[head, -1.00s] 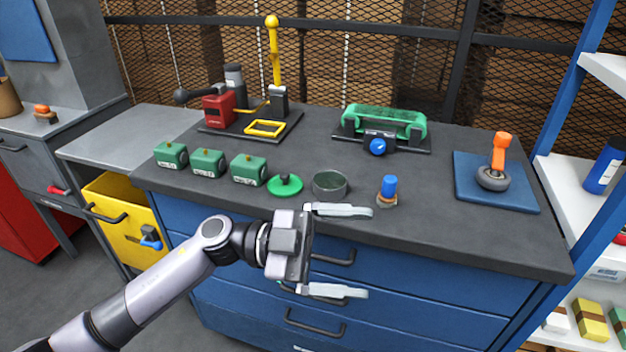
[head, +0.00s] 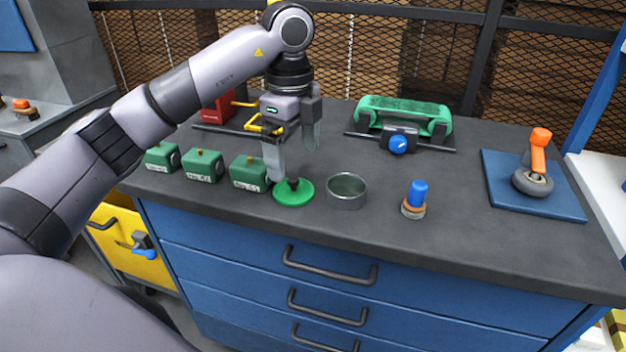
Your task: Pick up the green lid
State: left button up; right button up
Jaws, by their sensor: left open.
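The green lid (head: 294,196) is a flat round disc with a dark knob on top. It lies on the dark worktop between a green block and a round metal cup. My left gripper (head: 293,162) points down from above, just behind and over the lid. Its two light fingers are apart with nothing between them. The near finger's tip is close to the lid's knob in the picture; I cannot tell whether it touches. My right gripper is not in view.
Several green blocks (head: 203,166) stand in a row left of the lid. The metal cup (head: 346,191) is just right of it. A blue-topped peg (head: 416,199) stands farther right.

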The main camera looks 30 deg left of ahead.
aim_at(293, 179)
pick_arm(q)
jog(key=shift+w+a, duration=0.2)
jog(key=shift+w, duration=0.1)
jog(key=shift+s+f, duration=0.25)
jog(key=shift+f, duration=3.05)
jog(key=c, duration=0.9)
